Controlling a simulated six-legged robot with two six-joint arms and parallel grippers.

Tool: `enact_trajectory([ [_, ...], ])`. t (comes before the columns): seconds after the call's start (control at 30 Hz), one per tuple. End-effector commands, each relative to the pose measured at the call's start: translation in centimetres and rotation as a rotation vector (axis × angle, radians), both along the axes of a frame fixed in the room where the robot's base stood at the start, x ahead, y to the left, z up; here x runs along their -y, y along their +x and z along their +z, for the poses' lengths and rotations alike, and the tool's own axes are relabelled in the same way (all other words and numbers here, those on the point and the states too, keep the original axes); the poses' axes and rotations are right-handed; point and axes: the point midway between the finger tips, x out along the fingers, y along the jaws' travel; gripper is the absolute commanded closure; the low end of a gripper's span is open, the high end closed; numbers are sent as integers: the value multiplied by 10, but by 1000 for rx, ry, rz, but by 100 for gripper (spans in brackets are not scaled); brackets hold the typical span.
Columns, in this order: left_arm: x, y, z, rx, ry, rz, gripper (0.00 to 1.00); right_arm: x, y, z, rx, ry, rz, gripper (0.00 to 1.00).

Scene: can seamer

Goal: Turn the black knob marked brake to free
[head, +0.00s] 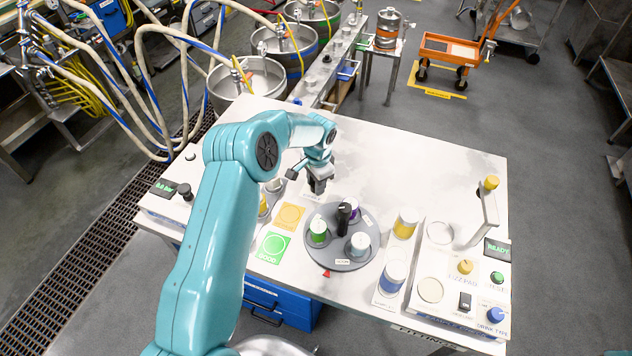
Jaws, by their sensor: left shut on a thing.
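My left arm reaches in from the bottom left over the white table. Its gripper (317,187) points down just behind the round grey turntable and is shut on a small dark thing. This fits the black brake knob, but the fingers hide most of it and I cannot read its marking or position. A small pale label lies close by the fingertips, too small to read. The turntable (325,256) carries a few small cans around a black upright post (344,216).
Another black knob (184,191) stands at the table's left by a green display. A green card (273,246) and an orange card (290,216) lie left of the turntable. Cans, buttons and a post (488,214) stand at the right. The table's back right is bare.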

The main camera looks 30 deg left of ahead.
Motion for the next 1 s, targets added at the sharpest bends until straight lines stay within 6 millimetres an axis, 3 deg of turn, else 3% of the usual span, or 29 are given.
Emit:
enact_trajectory([
  [0.37,0,1,-4,1,1,111,96,0,0,-22,0,0,0,0],
  [0.7,0,1,-5,2,1,407,96,0,0,-59,0,0,0,0],
  [1.0,0,2,-3,2,0,692,96,0,0,-81,0,0,0,0],
])
